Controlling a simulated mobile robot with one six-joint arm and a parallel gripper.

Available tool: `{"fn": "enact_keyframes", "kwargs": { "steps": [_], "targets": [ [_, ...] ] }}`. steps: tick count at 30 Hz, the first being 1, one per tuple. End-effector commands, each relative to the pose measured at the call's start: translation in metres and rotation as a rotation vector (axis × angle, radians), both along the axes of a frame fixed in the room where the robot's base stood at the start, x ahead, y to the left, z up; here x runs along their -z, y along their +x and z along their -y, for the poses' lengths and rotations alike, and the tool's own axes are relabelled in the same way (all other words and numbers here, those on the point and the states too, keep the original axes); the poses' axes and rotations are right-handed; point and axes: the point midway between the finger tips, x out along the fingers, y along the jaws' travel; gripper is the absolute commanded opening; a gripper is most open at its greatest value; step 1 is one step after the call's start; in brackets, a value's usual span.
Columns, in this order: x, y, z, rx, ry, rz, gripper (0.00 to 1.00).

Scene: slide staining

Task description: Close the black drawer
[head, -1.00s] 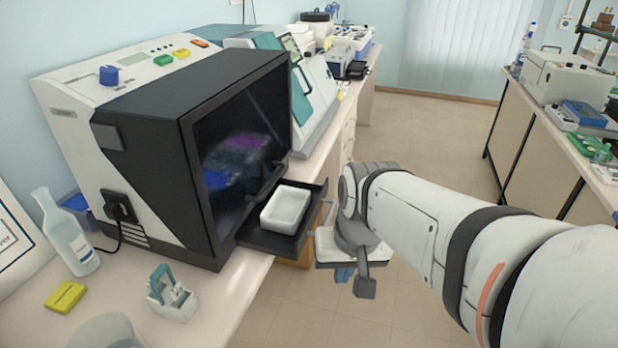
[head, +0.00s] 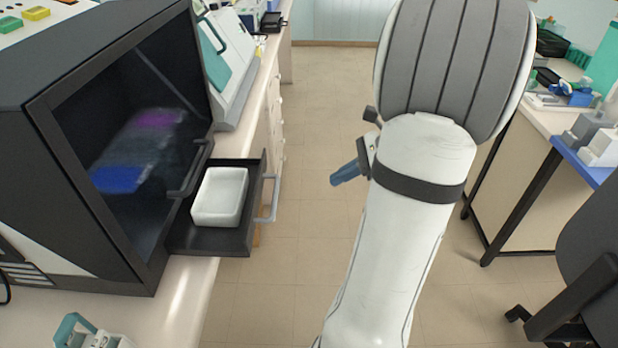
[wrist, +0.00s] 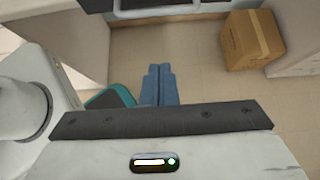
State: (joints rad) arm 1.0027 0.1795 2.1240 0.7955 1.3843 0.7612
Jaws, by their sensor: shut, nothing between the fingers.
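The black drawer (head: 222,240) is pulled out of the dark-windowed machine (head: 38,165) in the head view. It holds a white rectangular tray (head: 220,196). Its grey bar handle (head: 270,200) is on the side facing my arm. My gripper (head: 336,180) has blue fingers, is shut and empty, and points left toward the handle with a clear gap between. In the wrist view, the blue fingers (wrist: 159,68) lie together over the floor. A dark panel with a grey bar at the top edge there looks like the drawer front.
A cardboard box (wrist: 252,40) stands on the floor in the wrist view. A dark chair (head: 590,270) and a second bench (head: 525,180) are at the right in the head view. A staining rack (head: 88,332) sits on the near counter. Open floor lies between the benches.

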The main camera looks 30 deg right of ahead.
Motion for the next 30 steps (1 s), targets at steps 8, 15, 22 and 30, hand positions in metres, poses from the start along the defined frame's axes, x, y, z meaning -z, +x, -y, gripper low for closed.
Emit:
{"fn": "enact_keyframes", "kwargs": {
  "steps": [8, 15, 22, 30],
  "targets": [
    [0.034, 0.020, -0.034, 0.000, 0.000, -0.002, 0.00],
    [0.057, 0.041, -0.066, -0.001, -0.004, 0.000, 0.00],
    [0.052, 0.055, -0.086, 0.004, -0.004, 0.001, 0.00],
    [0.051, 0.058, -0.090, 0.005, -0.005, 0.000, 0.00]
  ]
}}
